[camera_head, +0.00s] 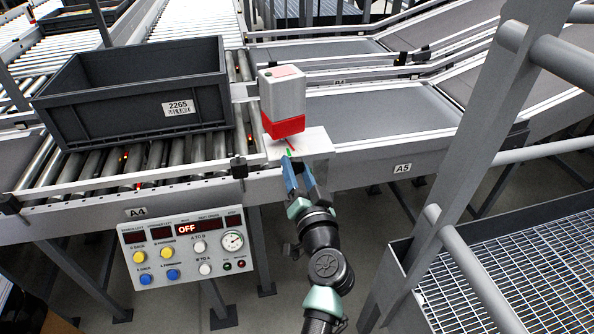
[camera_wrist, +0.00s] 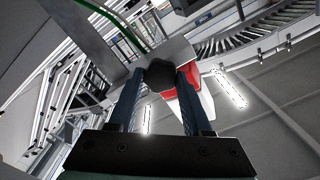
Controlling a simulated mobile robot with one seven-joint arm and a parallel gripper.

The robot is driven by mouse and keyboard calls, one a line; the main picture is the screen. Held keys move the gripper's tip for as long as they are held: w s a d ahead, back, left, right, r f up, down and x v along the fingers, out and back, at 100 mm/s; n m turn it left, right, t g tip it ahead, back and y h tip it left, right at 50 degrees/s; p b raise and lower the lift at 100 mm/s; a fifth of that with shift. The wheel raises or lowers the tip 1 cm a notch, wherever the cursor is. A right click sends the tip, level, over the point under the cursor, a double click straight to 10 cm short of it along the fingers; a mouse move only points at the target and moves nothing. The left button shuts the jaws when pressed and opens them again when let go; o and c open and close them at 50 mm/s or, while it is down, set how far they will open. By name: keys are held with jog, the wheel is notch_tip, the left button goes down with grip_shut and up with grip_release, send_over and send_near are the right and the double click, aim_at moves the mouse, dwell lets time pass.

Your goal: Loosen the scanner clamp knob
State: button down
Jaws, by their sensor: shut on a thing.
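The scanner (camera_head: 283,95) is a light grey box with a red lower part, standing on a pale bracket plate (camera_head: 316,143) at the conveyor's side. In the wrist view the dark, lobed clamp knob (camera_wrist: 159,76) sits between the two blue fingers of my gripper (camera_wrist: 159,84), beneath the grey plate (camera_wrist: 178,52). The fingers are shut on the knob from both sides. The red and white scanner body (camera_wrist: 190,98) shows partly behind the right finger. In the head view my gripper (camera_head: 299,172) is at the plate's front edge, and the knob is hidden there.
A dark grey tote (camera_head: 135,95) labelled 2265 sits on the rollers to the left. A control panel (camera_head: 187,246) reading OFF hangs below, left of my arm. A railing (camera_head: 480,150) and a blue-lit grating (camera_head: 510,285) stand to the right.

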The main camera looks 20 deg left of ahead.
jog(key=m, duration=0.5)
jog(key=shift+m, duration=0.3)
jog(key=m+p, duration=0.1)
jog(key=m, duration=0.4)
jog(key=m+p, duration=0.2)
jog(key=m, duration=0.3)
jog(key=shift+f+m, duration=0.1)
jog(key=shift+m, duration=0.3)
jog(key=m+p, duration=0.2)
jog(key=m, duration=0.2)
jog(key=shift+f+m, duration=0.1)
jog(key=shift+m, duration=0.3)
jog(key=shift+c, duration=1.8)
grip_release()
